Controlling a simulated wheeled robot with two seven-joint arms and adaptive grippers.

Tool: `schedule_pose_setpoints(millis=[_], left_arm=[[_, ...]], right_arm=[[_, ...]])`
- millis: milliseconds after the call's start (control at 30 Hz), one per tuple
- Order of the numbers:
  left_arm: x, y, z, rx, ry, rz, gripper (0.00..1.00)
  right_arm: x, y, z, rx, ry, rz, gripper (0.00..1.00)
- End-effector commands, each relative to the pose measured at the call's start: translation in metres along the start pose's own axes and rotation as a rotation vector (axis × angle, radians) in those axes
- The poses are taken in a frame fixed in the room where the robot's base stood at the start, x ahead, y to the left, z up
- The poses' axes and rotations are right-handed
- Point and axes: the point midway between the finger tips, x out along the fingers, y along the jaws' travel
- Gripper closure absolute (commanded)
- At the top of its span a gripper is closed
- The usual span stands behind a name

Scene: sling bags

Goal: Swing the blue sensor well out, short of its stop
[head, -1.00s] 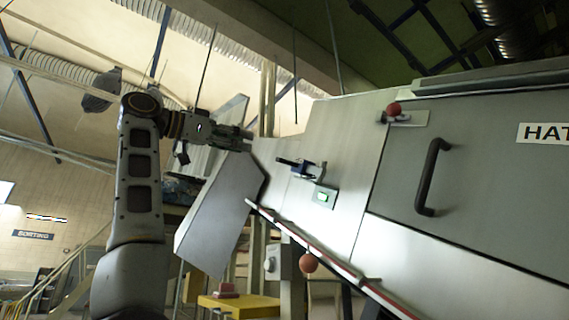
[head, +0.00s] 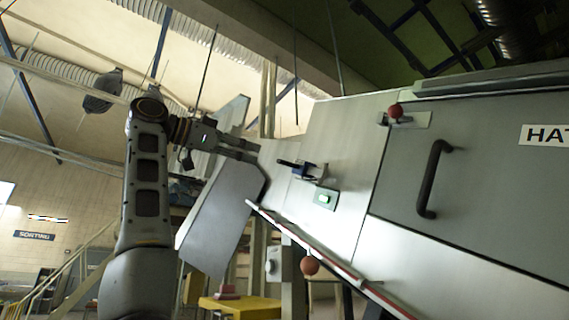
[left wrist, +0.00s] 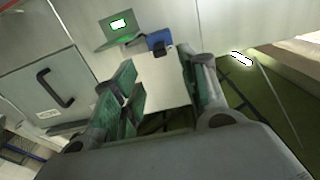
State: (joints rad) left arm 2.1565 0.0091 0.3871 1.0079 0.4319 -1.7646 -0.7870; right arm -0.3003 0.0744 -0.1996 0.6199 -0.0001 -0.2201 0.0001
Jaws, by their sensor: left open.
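The blue sensor (head: 309,171) sits on the sloping metal panel, with a dark piece sticking out on its left. It also shows in the left wrist view (left wrist: 159,40), beyond my fingers. My left gripper (head: 256,150) is open, left of the sensor and apart from it. A small green plate with a pale window (head: 325,199) is just below the sensor. The stop cannot be made out. My right gripper is not in view.
A hatch door with a black handle (head: 431,178) and a red knob (head: 395,110) are to the right. A red-edged rail (head: 330,262) slopes below the panel, near an orange ball (head: 310,265). A yellow table (head: 240,306) stands lower down.

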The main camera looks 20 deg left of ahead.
Motion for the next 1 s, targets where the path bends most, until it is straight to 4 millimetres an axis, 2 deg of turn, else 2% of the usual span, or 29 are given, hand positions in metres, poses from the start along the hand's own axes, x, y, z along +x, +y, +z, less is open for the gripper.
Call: schedule_pose_setpoints(millis=[700,1000], left_arm=[[0.092,0.0,-0.002,-0.001,0.0,0.002,0.57],[0.119,0.0,-0.001,-0.001,0.001,0.0,0.57]], right_arm=[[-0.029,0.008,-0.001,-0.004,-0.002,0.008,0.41],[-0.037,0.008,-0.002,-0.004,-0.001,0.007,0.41]])
